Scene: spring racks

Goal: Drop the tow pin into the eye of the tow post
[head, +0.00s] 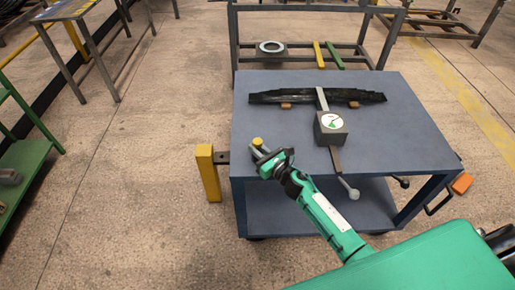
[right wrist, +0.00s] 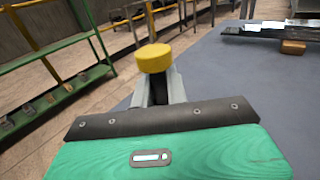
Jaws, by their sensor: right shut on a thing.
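The tow pin shows its round yellow head in the head view (head: 257,141) and large in the right wrist view (right wrist: 154,58). My right gripper (head: 262,152) is shut on the pin below its head; the fingers hide most of the shank. The gripper is over the left front part of the blue cart top. The yellow tow post (head: 207,175) stands on the floor just left of the cart, with a short dark piece on its right side. The pin is to the right of the post and apart from it. The eye's opening cannot be made out. My left gripper is out of view.
The blue cart (head: 385,115) carries a dark leaf spring (head: 290,96) on small wooden blocks and a grey clamp-like device with a dial (head: 331,124). A green shelf (head: 30,165) stands far left. The floor left of the post is clear.

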